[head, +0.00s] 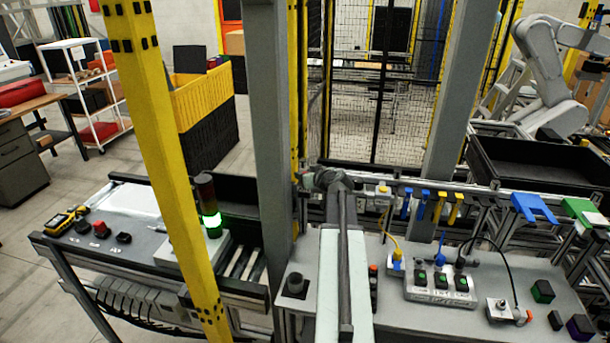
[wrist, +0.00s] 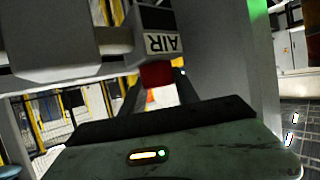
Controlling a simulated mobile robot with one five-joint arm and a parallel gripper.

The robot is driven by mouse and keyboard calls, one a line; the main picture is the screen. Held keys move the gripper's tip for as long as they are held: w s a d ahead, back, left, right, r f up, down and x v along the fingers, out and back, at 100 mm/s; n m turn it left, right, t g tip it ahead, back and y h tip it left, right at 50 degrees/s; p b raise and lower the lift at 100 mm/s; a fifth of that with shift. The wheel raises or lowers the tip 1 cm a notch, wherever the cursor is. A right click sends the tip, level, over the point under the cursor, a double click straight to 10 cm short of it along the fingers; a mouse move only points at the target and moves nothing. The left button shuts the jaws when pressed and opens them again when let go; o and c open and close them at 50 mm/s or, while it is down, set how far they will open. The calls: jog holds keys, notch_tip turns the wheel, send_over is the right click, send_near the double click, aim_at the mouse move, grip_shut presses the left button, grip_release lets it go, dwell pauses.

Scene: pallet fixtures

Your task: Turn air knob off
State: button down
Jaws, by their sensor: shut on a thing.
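In the wrist view, a pale grey unit (wrist: 90,40) carries a label reading AIR (wrist: 162,43), seen upside down. The red air knob (wrist: 156,74) sits just under this label. In the head view, my arm reaches forward to the rail behind the bench. The knob and fingertips cannot be made out there.
A grey post (head: 265,110) stands close left of my arm, with a yellow post (head: 160,130) further left. The bench (head: 400,318) holds a switch box (head: 440,287), cables and buttons to the right. Blue and yellow hooks (head: 421,205) line the rail. A signal light (head: 209,218) glows green.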

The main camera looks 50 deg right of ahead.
jog(key=m+g+h, duration=0.2)
jog(key=m+h, duration=0.1)
jog(key=h, duration=0.1)
jog(key=shift+a+m, duration=0.1)
jog(key=shift+m, duration=0.3)
jog(key=shift+m+g+h, duration=0.9)
jog(key=shift+m+g, duration=0.1)
jog(key=shift+m, duration=0.1)
jog(key=shift+f, duration=0.1)
jog(key=c, duration=0.9)
grip_release()
jog(key=p+v, duration=0.3)
jog(key=v, duration=0.4)
jog(key=shift+s+a, duration=0.2)
jog(key=shift+a, duration=0.1)
